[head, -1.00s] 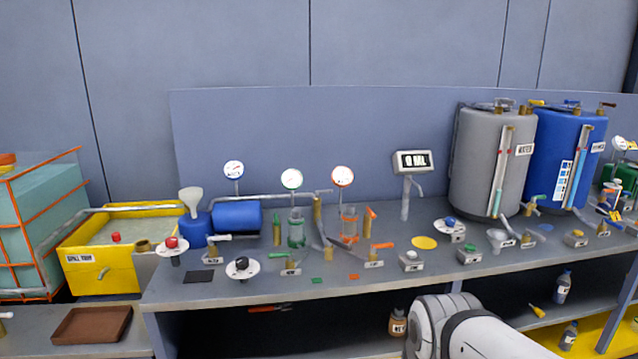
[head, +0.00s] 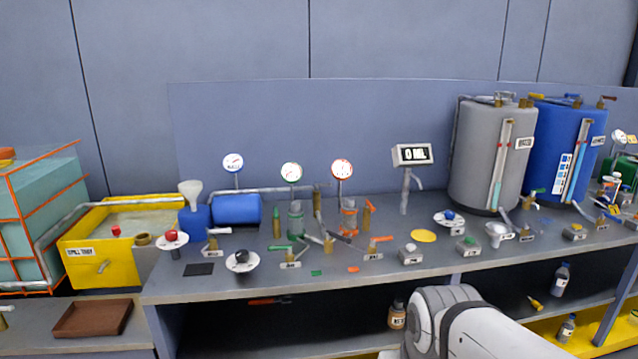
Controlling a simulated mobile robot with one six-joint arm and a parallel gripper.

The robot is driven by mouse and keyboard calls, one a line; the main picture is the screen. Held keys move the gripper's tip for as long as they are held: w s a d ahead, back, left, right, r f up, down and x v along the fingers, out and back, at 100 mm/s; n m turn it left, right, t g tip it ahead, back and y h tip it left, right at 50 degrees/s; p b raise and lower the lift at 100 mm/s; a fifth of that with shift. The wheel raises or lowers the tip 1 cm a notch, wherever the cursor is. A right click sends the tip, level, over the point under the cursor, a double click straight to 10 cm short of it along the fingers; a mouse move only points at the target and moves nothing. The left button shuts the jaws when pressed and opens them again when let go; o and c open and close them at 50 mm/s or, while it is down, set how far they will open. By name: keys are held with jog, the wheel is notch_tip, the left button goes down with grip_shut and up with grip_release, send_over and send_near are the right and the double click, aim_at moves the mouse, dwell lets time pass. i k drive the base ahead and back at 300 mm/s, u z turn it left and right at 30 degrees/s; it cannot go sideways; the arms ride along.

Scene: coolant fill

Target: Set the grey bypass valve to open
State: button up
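No valve can be read as the bypass valve, because the small labels are too blurred. One candidate is a valve with a pale grey-white lever (head: 218,231) on a brass body, left of the middle of the bench, in front of the blue horizontal cylinder (head: 238,209). Its lever points to the right, roughly level. Another is a dark grey lever (head: 340,237) between the green-lever valve and the orange-lever valve. I cannot tell which position either lever stands for. My gripper is outside the view; only my pale arm link shows at the bottom right of the middle.
The grey bench (head: 400,268) carries several labelled valves, dial gauges and a display (head: 413,155) reading 0 ML. A grey tank (head: 485,165) and a blue tank (head: 552,165) stand at the right. A yellow spill tray (head: 100,270) and a brown tray (head: 92,319) are at the left.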

aim_at(316, 185)
jog(key=k, duration=0.65)
jog(key=z, duration=0.6)
jog(key=i, duration=2.35)
jog(key=u, duration=1.05)
jog(key=i, duration=0.3)
jog(key=u, duration=0.15)
